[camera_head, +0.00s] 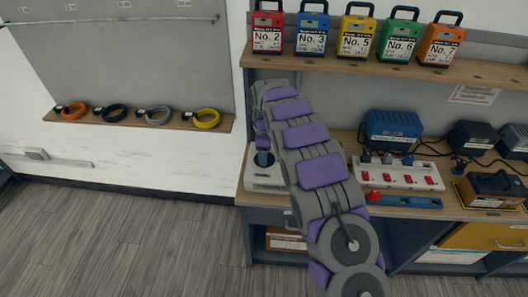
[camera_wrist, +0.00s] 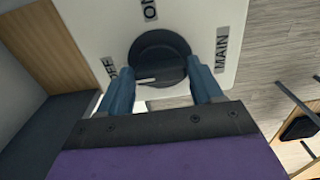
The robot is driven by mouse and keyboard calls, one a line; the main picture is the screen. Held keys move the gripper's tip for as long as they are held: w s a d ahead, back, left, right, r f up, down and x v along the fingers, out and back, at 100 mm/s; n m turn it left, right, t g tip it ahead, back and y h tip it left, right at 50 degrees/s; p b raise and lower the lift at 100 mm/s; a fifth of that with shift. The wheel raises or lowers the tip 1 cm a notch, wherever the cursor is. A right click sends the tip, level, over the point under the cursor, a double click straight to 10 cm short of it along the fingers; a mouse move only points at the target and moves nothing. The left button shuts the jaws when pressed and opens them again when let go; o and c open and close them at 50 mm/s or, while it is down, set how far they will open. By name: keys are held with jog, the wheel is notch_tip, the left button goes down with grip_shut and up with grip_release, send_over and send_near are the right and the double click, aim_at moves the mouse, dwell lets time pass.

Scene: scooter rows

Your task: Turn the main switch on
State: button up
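The main switch is a round black knob (camera_wrist: 160,52) on a white panel (camera_wrist: 92,22), marked ON, OFF and MAIN. A short white mark on the knob lies toward the OFF side. In the wrist view my gripper (camera_wrist: 160,68) is open, with one blue finger on each side of the knob's lower part. I cannot tell whether the fingers touch the knob. In the head view the white switch box (camera_head: 268,185) sits at the left end of the workbench, and my arm reaches down to it and hides part of it.
A white power strip (camera_head: 398,177) with red switches stands right of my arm. Blue (camera_head: 392,130) and dark chargers stand behind and beside it. Several coloured numbered battery packs (camera_head: 357,38) line the shelf above. The floor at left is clear.

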jog(key=c, duration=0.6)
jog(key=shift+c, duration=0.2)
jog(key=shift+r+p, duration=0.1)
jog(key=shift+p, duration=0.2)
jog(key=m+p, duration=0.3)
jog(key=shift+r, duration=0.15)
jog(key=m+p, duration=0.2)
jog(key=shift+m, duration=0.4)
jog(key=m+p, duration=0.3)
jog(key=m, duration=0.3)
jog(key=shift+p, duration=0.3)
jog(key=m+p, duration=0.1)
jog(key=m, duration=0.5)
jog(key=shift+w+p, duration=0.1)
jog(key=shift+p, duration=0.25)
